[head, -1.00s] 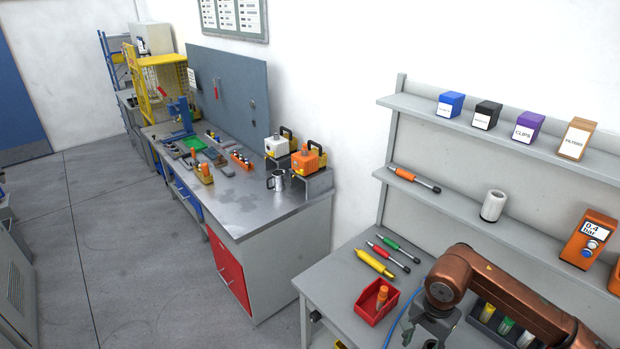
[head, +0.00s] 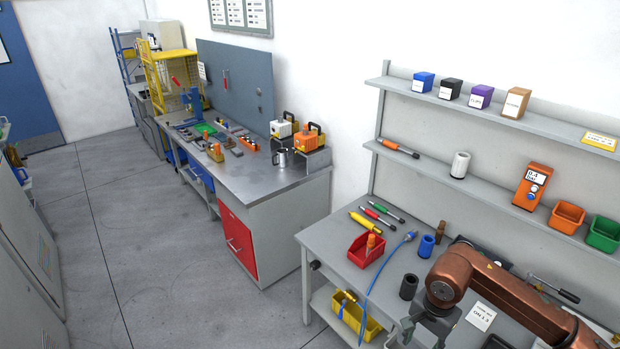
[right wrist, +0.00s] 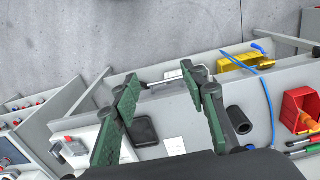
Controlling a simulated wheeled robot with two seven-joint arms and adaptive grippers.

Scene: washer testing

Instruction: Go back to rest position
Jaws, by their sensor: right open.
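My right arm reaches in from the lower right in the head view, over the near workbench (head: 335,232). My right gripper (head: 428,332) hangs at the arm's end, low in the picture. In the right wrist view, its two green fingers (right wrist: 163,82) are spread apart with nothing between them. The bench's front edge and the grey floor lie beyond the fingertips. A white card (right wrist: 174,146) and a dark flat object (right wrist: 144,131) show behind the fingers on the bench. My left gripper is not in view.
On the near bench are a red bin (head: 366,249), a blue cable (head: 384,262), a black cylinder (head: 408,287) and a blue cylinder (head: 427,246). A yellow bin (head: 357,318) is on the lower shelf. Shelves stand behind. Floor (head: 150,235) on the left is clear.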

